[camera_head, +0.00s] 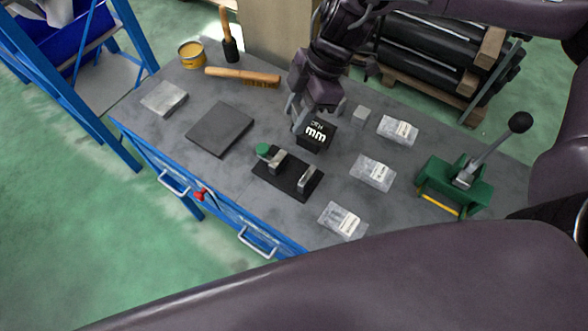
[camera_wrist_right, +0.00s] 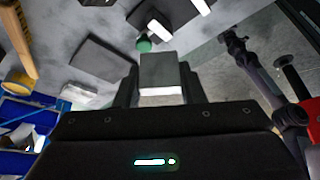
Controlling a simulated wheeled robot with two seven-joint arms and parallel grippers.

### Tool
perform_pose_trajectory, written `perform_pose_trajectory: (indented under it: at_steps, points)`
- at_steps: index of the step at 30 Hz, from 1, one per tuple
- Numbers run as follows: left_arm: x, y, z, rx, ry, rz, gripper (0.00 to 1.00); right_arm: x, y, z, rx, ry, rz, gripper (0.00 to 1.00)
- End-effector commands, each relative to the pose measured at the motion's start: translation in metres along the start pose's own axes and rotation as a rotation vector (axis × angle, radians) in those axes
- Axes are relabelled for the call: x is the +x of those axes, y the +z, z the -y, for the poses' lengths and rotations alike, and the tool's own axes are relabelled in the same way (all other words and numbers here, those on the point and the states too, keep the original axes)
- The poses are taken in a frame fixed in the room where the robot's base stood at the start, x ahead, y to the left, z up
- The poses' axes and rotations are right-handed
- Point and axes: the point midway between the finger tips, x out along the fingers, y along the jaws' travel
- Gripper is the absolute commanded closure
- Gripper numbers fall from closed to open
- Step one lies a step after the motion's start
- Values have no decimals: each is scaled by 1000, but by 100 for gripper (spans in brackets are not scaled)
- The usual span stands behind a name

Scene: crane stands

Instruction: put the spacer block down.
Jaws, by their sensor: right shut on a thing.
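My right gripper (camera_head: 313,112) reaches down over the middle of the grey bench. It is shut on the spacer block (camera_head: 316,136), a dark block with white "mm" lettering on the face towards the head camera. In the right wrist view the block (camera_wrist_right: 161,76) sits between the two fingers (camera_wrist_right: 160,88), its face looking grey with a bright lower strip. I cannot tell whether the block touches the bench. A black fixture plate (camera_head: 284,183) with a green knob and metal stops lies just in front of it. My left gripper is not in view.
A dark square plate (camera_head: 220,129) lies left on the bench (camera_head: 175,125). A brush (camera_head: 242,77) and yellow tin (camera_head: 191,54) are at the back left.

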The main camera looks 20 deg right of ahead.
Motion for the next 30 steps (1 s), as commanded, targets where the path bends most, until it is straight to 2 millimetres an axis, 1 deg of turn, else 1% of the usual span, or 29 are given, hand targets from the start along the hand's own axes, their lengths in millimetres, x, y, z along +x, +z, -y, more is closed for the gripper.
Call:
perform_pose_trajectory:
  at_steps: [1, 3, 10, 14, 18, 21, 24, 27, 29, 30]
  points:
    - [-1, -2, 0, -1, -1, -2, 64, -1, -5, 1, -122, -49, 3, 87]
    - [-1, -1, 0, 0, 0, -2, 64, -3, -9, 5, -307, -125, 6, 87]
    - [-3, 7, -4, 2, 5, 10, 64, -11, -21, 17, -905, -376, 14, 87]
    - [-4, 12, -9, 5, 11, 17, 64, -19, -27, 23, -1240, -518, 17, 87]
    - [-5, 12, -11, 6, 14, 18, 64, -29, -33, 28, -1582, -663, 19, 87]
    - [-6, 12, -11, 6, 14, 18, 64, -36, -37, 30, -1787, -747, 18, 87]
    - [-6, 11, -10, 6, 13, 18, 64, -42, -41, 32, -1939, -809, 14, 87]
    - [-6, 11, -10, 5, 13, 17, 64, -45, -42, 33, -2029, -845, 9, 87]
    - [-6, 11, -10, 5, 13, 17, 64, -42, -41, 34, -2057, -857, 6, 87]
    - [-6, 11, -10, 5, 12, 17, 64, -38, -40, 34, -2067, -861, 3, 87]
